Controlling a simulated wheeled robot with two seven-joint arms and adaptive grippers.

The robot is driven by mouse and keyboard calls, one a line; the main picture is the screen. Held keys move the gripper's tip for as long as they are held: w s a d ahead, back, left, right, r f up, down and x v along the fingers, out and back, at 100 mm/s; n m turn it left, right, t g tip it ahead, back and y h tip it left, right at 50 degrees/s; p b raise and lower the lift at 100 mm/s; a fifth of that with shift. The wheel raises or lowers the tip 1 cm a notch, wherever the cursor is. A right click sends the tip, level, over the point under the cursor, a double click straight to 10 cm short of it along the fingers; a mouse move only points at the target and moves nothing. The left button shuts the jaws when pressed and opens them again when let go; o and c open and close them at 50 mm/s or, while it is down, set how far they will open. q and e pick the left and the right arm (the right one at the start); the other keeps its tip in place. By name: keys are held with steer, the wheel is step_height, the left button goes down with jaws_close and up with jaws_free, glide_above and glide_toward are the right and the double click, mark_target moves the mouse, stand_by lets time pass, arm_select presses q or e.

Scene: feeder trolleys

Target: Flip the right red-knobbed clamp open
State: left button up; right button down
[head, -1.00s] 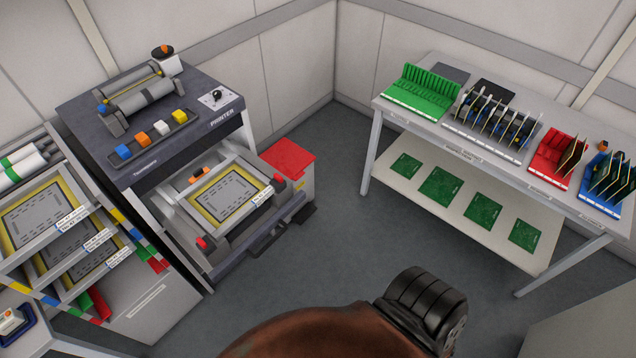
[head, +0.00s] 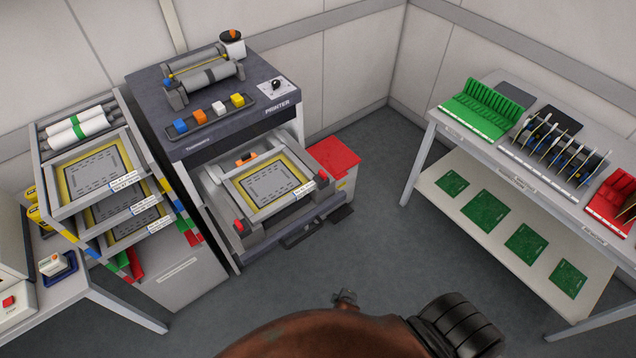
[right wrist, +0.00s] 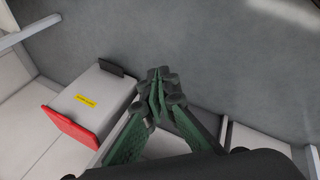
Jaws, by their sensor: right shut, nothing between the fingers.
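The printer (head: 205,118) stands left of centre with its drawer out, holding a yellow-edged framed stencil (head: 268,184). The right red-knobbed clamp (head: 313,166) sits at the drawer's right corner; its exact lever position is too small to tell. The left red-knobbed clamp (head: 239,227) is at the front left corner. My right gripper (right wrist: 158,86) is shut and empty, above the floor in the right wrist view, apart from the clamp. Neither clamp can be made out in that view. My left gripper is not in view.
A white box with a red top (head: 335,158) stands right of the drawer; its red top (right wrist: 70,128) also shows in the right wrist view. A stencil rack (head: 95,170) is on the left. A board table (head: 520,150) stands right. The floor between is clear.

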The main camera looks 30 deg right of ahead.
steer(key=w+r+t+h, duration=0.2)
steer(key=w+r, duration=0.3)
steer(key=r, duration=0.4)
steer(key=w+r+t+h, duration=0.1)
steer(key=w+r, duration=0.5)
steer(key=r, duration=0.3)
steer(key=w+a+r+n+t+h, duration=0.1)
steer(key=w+a+r+t, duration=0.1)
steer(key=r, duration=0.6)
steer(key=w+a+r+n+t+h, duration=0.1)
steer(key=w+r+t+h, duration=0.1)
steer(key=r, duration=0.6)
steer(key=w+a+r+n+t+h, duration=0.1)
steer(key=w+a+r+t+h, duration=0.1)
steer(key=r, duration=0.6)
steer(key=shift+w+a+r+n, duration=0.3)
steer(key=shift+w+a+r, duration=0.1)
steer(key=shift+w, duration=0.35)
steer(key=shift+w+d, duration=0.1)
glide_toward(319, 173)
steer(key=w, duration=0.4)
steer(key=shift+w+r+p, duration=0.15)
steer(key=shift+p, duration=0.15)
steer(key=shift+d, duration=1.2)
steer(key=shift+d+p, duration=0.3)
steer(key=shift+d, duration=0.35)
